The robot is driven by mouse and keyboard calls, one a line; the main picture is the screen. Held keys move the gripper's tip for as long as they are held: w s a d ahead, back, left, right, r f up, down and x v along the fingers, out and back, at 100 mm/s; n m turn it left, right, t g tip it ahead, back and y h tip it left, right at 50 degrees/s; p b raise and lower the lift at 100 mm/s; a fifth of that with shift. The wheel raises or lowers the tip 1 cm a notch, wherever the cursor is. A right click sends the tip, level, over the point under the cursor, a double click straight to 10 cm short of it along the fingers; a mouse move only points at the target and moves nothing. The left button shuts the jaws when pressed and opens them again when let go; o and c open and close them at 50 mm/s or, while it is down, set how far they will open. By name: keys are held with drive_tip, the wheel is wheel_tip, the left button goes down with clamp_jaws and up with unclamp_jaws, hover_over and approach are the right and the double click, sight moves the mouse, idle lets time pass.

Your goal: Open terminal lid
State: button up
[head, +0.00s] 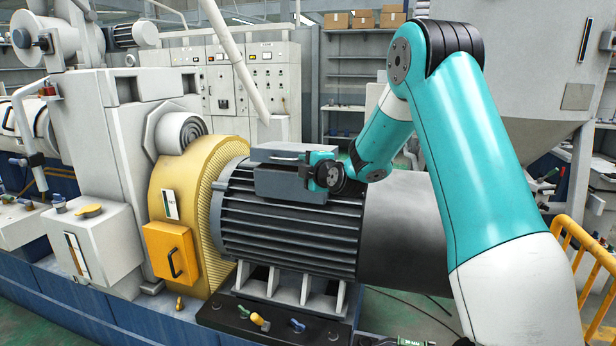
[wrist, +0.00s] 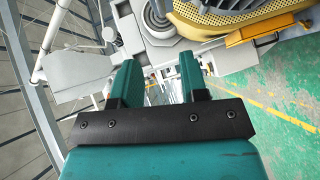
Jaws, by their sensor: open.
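The terminal box with its flat grey lid (head: 278,156) sits on top of the ribbed dark motor in the head view. The lid looks closed, lying flat on the box. My gripper (head: 308,170) is at the right end of the box, partly covering it; I cannot tell whether it touches. In the wrist view my gripper (wrist: 158,75) shows two teal fingers apart with nothing held between them. I cannot make out the lid for certain in the wrist view.
The ribbed motor (head: 285,230) stands beside a yellow guard (head: 205,185) with an orange handled box (head: 172,252). A yellow railing (head: 580,250) is at the right. In the wrist view, the yellow guard (wrist: 235,12) is at the top and green floor (wrist: 285,110) shows clear at right.

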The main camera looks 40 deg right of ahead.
drive_tip(key=shift+s+a, duration=0.1)
drive_tip(key=shift+s, duration=0.5)
drive_tip(key=shift+r, duration=0.1)
